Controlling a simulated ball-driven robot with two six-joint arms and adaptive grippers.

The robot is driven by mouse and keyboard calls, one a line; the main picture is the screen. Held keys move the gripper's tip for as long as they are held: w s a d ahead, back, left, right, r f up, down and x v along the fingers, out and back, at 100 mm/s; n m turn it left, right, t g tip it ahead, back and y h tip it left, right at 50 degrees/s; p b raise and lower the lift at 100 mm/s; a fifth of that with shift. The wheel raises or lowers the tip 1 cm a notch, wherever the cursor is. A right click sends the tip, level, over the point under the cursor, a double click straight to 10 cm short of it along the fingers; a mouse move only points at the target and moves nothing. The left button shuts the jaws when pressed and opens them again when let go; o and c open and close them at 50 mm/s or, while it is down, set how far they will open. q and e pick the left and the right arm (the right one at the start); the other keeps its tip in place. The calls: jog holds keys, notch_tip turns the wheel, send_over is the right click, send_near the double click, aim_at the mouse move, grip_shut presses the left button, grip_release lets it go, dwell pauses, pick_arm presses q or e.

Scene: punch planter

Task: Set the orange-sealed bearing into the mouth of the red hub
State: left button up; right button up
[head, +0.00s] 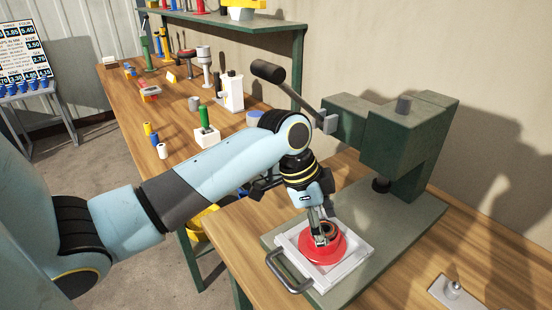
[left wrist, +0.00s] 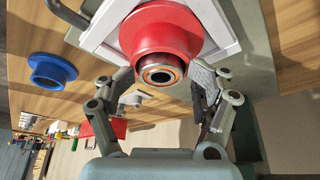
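The red hub (head: 322,253) stands on the white tray under the left arm; it also shows at the top of the left wrist view (left wrist: 165,32). The bearing (left wrist: 160,74), a steel ring with an orange seal, is at the hub's mouth, facing my wrist camera. How deep it sits I cannot tell. In the head view the bearing (head: 330,228) is partly hidden by the fingers. My left gripper (left wrist: 162,80) is over the hub, its fingers apart on either side of the bearing with visible gaps. It also shows in the head view (head: 321,239). My right gripper is in neither view.
The white tray (head: 338,284) with a grey handle (head: 289,276) lies on the base of a green press (head: 395,135) with a black-ended lever (head: 268,71). A blue flanged part (left wrist: 50,72) lies on the wood. A long bench (head: 185,110) behind holds several small items.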

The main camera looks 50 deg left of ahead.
pick_arm(q)
jog(key=v, duration=0.6)
jog(key=shift+a+f, duration=0.1)
jog(key=s+a+b, duration=0.1)
jog(key=s+a, duration=0.6)
jog(key=a, duration=0.1)
jog(key=shift+s+a, duration=0.2)
jog(key=shift+a, duration=0.05)
